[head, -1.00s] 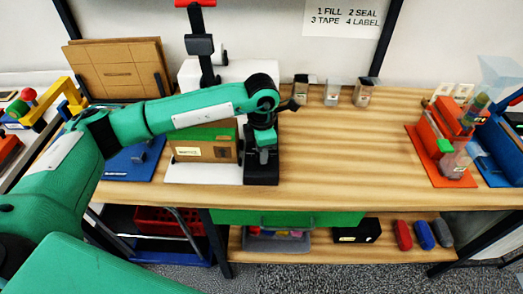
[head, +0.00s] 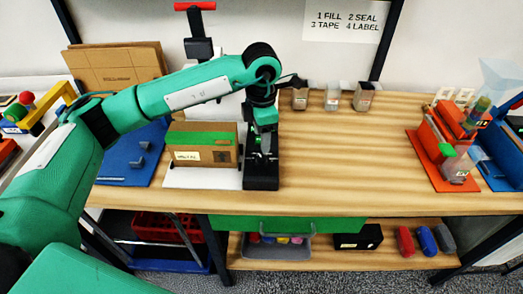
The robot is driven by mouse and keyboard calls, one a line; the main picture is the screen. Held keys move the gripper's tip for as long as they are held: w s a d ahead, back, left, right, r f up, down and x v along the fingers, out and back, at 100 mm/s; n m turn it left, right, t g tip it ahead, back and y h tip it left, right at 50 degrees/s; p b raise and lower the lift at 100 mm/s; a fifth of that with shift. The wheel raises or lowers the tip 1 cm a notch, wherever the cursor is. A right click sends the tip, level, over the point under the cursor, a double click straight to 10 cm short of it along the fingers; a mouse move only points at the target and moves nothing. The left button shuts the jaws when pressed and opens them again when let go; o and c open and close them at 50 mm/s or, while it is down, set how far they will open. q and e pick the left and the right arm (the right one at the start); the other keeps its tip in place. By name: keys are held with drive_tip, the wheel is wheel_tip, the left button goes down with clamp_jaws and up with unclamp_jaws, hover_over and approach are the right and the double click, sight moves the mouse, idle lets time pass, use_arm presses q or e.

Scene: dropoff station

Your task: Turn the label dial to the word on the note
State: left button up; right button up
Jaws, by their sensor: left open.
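My left gripper (head: 264,145) hangs over a narrow black device (head: 262,181) at the middle left of the wooden table. Its fingers are open. I cannot tell whether they touch anything, and the label dial cannot be made out on the device, partly covered by the gripper. A cardboard box (head: 223,156) with green tape on top sits just left of the device on a white base (head: 203,179). A small pale note (head: 187,156) with dark lettering is on the box front; its word is too small to read. My right gripper is out of view.
A wall sign (head: 346,20) lists FILL, SEAL, TAPE, LABEL. Several small containers (head: 332,96) stand at the back. A blue mat (head: 120,172) lies left, an orange tray (head: 449,183) right. The table's middle right is clear. A lower shelf (head: 370,258) holds several items.

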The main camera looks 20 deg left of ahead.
use_arm(q)
wheel_tip(320, 180, up, 6)
drive_tip(key=shift+r+b, duration=0.15)
drive_tip(key=shift+b, duration=0.2)
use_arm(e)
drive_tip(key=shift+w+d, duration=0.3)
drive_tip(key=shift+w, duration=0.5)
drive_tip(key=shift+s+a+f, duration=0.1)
